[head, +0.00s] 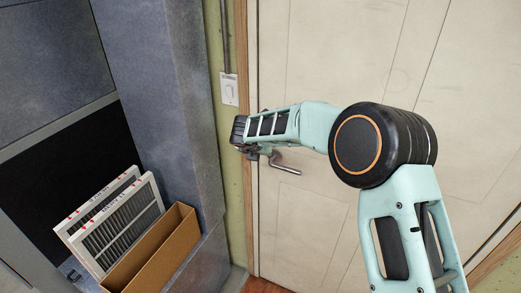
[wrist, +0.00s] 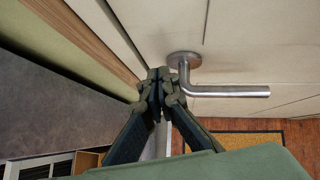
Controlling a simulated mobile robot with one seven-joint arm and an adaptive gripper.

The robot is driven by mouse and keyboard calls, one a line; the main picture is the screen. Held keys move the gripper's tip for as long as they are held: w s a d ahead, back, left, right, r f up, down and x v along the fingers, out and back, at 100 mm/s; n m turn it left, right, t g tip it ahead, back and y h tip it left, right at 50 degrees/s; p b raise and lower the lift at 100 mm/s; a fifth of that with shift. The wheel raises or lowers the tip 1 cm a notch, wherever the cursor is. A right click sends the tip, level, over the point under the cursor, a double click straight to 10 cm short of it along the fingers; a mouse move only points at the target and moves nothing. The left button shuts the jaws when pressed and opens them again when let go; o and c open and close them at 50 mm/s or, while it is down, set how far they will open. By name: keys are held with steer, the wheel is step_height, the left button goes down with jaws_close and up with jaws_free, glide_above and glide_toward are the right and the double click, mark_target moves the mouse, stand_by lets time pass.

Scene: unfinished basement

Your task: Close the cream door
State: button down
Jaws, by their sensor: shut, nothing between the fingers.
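The cream door (head: 335,50) fills the right half of the head view, with its panel lines showing. It lies flush or nearly flush with its wooden frame (head: 243,120) on the left; I cannot tell whether it is latched. A metal lever handle (head: 286,165) sits near the door's left edge. In the wrist view the lever handle (wrist: 225,90) points right from its round plate. My gripper (head: 249,153) is shut and empty, just left of the handle at the door's edge. In the wrist view its fingertips (wrist: 160,77) are close to the door surface (wrist: 240,40), contact unclear.
A grey-blue metal unit (head: 165,80) stands at the left. Framed filters (head: 120,220) and an open cardboard box (head: 160,250) are beside it. A light switch (head: 229,89) is on the green wall. A yellowish mat (wrist: 245,144) lies on the wooden floor.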

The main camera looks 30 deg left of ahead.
steer(key=s+r+b, duration=0.1)
steer(key=s+r, duration=0.6)
steer(key=shift+s+d, duration=0.4)
